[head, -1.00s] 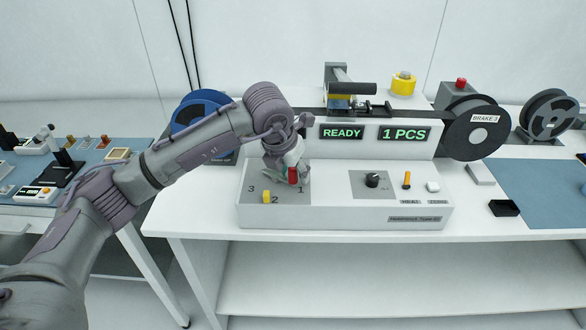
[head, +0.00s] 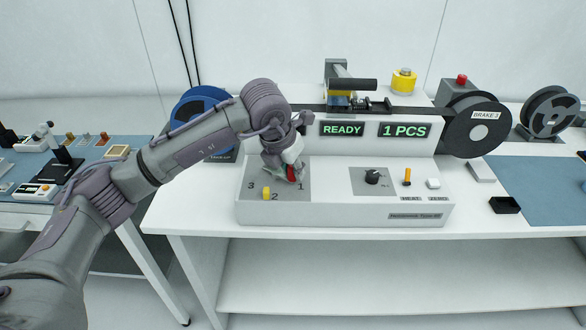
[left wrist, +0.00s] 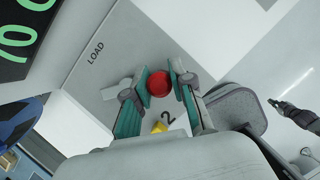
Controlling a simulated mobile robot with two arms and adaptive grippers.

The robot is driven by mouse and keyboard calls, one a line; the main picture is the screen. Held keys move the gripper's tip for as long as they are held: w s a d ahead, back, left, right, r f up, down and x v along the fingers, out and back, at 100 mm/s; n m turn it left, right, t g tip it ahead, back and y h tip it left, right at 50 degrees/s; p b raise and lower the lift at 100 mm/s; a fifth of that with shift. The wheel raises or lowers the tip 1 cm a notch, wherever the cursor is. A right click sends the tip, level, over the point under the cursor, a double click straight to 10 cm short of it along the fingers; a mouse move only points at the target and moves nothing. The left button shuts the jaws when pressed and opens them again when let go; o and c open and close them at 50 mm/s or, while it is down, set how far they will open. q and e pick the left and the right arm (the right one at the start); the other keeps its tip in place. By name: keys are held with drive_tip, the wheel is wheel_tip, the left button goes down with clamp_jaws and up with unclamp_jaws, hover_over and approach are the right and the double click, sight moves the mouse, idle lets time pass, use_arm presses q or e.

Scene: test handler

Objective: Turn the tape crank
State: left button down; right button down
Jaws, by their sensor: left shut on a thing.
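The red knob (head: 291,174) stands on the grey plate (head: 256,182) marked 1, 2 and 3, at the left of the white tape machine (head: 345,216), near the 1. My left gripper (head: 289,177) is shut on the red knob, pointing down from above. In the left wrist view the round red top (left wrist: 160,84) sits between the two teal-padded fingers. The crank arm under it is mostly hidden. A small yellow knob (head: 266,193) stands near the 2, apart from my fingers.
A black dial (head: 372,177), an orange lever (head: 407,177) and a white button (head: 433,183) lie to the right on the panel. A blue reel (head: 190,110) stands behind my arm, a black reel (head: 478,130) at the right.

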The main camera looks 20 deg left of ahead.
use_arm(q)
drive_tip(key=m+b, duration=0.1)
drive_tip(key=s+m+h+b, duration=0.1)
drive_tip(key=shift+a+f+m, duration=0.15)
drive_tip(key=shift+a+m, duration=0.1)
drive_tip(key=shift+m, duration=0.05)
drive_tip(key=m+b, duration=0.1)
drive_tip(key=m+h+b, duration=0.1)
drive_tip(key=shift+s+a+m+g, duration=0.35)
drive_tip(key=shift+s+m+g, duration=0.05)
drive_tip(key=m, duration=0.2)
drive_tip(key=shift+s+a+m+g+h+b, duration=0.3)
drive_tip(key=shift+a+g+b, duration=0.05)
drive_tip(key=shift+g+b, duration=0.05)
drive_tip(key=shift+s+a+r+m+g+h, duration=0.15)
drive_tip(key=shift+a+m+g, duration=0.15)
drive_tip(key=shift+m, duration=0.5)
drive_tip(key=shift+s+a+r+m+g+h, duration=0.15)
drive_tip(key=shift+a+m+g, duration=0.15)
drive_tip(key=shift+m, duration=0.5)
drive_tip(key=shift+f, duration=0.1)
drive_tip(key=c, duration=1)
unclamp_jaws()
